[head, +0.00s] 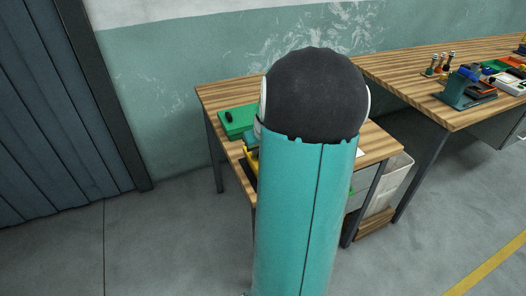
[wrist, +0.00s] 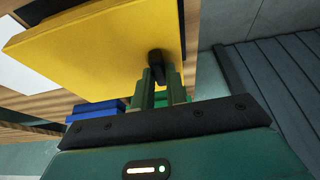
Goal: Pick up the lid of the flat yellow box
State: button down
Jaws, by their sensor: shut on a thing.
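The yellow lid (wrist: 95,50) fills much of the upper wrist view, a flat panel with a black knob (wrist: 156,57) near its lower right edge. My gripper (wrist: 160,80) has its green fingers closed on this knob. In the head view only a small strip of yellow (head: 251,157) shows beside my arm, which hides the rest and the gripper. I cannot tell from these views whether the lid is clear of the box, and the box's lower part is not distinguishable.
A flat green box (head: 238,122) with a black knob stands at the back left of the wooden table (head: 222,94). A blue item (wrist: 95,110) shows below the lid in the wrist view.

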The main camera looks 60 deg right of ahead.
jog(key=shift+r, duration=0.45)
jog(key=s+a+r, duration=0.3)
jog(key=s+r, duration=0.8)
jog(key=s, duration=0.2)
jog(key=shift+s+a+r, duration=0.15)
jog(key=shift+s+r, duration=0.05)
jog(key=shift+r, duration=0.1)
